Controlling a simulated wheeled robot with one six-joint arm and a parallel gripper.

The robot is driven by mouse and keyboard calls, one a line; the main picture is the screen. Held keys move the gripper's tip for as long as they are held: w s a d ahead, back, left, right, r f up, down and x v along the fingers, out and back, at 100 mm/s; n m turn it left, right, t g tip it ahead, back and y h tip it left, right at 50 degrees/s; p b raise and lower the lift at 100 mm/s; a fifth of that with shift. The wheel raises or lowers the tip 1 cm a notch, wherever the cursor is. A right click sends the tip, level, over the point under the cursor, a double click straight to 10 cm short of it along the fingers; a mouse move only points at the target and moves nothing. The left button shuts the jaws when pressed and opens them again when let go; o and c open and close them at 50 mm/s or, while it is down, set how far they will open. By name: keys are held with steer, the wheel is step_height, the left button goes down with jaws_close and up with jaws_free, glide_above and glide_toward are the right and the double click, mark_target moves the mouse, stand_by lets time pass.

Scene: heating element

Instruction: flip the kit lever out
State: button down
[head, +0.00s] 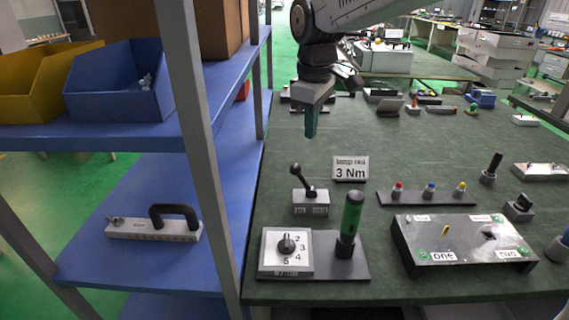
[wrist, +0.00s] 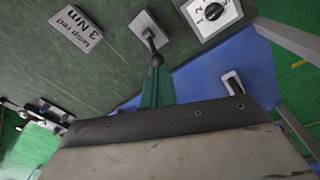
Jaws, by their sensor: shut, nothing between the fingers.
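The lever (head: 302,180) is a black stick with a ball knob on a small grey box (head: 311,203) with two small labels. It stands on the green table and leans to the left in the head view. My gripper (head: 311,132) is shut and empty, its green fingers pointing down above and behind the lever. In the wrist view the fingers (wrist: 157,72) point towards the lever box (wrist: 145,22), and the dark knob appears right at the fingertips. I cannot tell from that view whether they touch; the head view shows them apart.
A "3 Nm" sign (head: 350,169) stands right of the lever. In front are a numbered dial box (head: 286,268) and a green-handled tool (head: 351,220). A strip with coloured buttons (head: 428,197) lies to the right. A blue shelf with a grey post (head: 209,150) stands on the left.

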mark_target(300, 177)
steer(key=w+a+f+n, duration=0.3)
steer(key=w+a+f, duration=0.1)
steer(key=a, duration=0.5)
steer(key=shift+w+a+f, duration=0.15)
steer(key=shift+w+f, duration=0.25)
steer(key=shift+w, duration=0.35)
steer(key=shift+f, duration=0.1)
step_height(300, 177, down, 10)
steer(key=shift+s+d+r, duration=0.1)
steer(key=shift+d+r, duration=0.15)
steer(key=shift+d, duration=0.35)
steer(key=shift+d+r, duration=0.25)
steer(key=shift+d, duration=0.4)
steer(key=shift+s+d+r, duration=0.1)
steer(key=shift+d+r, duration=0.15)
steer(key=shift+d, duration=0.35)
steer(key=shift+r, duration=0.1)
